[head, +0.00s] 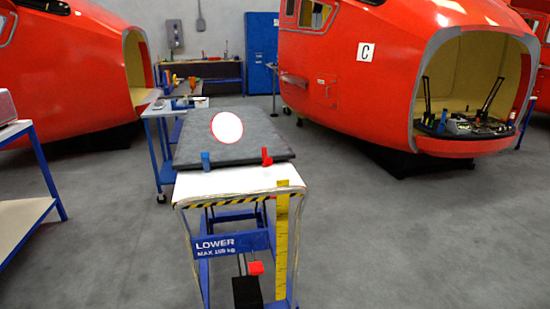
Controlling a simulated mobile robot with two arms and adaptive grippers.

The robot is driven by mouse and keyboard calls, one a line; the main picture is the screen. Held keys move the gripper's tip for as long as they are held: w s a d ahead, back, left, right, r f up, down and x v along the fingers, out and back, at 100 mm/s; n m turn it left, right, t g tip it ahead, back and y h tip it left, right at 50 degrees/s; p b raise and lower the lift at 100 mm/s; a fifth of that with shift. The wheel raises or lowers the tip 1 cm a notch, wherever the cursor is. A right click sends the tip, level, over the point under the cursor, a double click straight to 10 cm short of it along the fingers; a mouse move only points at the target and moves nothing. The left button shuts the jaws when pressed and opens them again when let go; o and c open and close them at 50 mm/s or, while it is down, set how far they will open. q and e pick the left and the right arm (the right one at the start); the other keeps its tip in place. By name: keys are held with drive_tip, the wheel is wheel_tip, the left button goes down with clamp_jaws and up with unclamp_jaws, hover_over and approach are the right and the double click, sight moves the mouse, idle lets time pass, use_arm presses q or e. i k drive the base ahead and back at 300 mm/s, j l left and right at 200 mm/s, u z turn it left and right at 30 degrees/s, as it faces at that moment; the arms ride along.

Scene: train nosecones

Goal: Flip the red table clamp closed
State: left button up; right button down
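The red table clamp (267,157) stands at the right front edge of a dark grey panel (255,145) on a lift table. Its handle looks upright. A blue clamp (206,160) stands at the panel's left front edge. The panel carries a white disc with a red rim (227,126). Neither of my grippers shows in the head view.
Red train nosecones (345,70) stand behind on both sides. A shelf (25,210) is at left. Grey floor is clear at right.

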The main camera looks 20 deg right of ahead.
sight(267, 162)
drive_tip(key=i+l+u, duration=0.2)
drive_tip(key=l, duration=0.55)
drive_tip(key=i+l+u, duration=0.2)
drive_tip(key=l, duration=0.6)
drive_tip(key=i+l+u, duration=0.15)
drive_tip(key=l, duration=0.65)
drive_tip(key=l+u, duration=0.2)
drive_tip(key=l, duration=0.6)
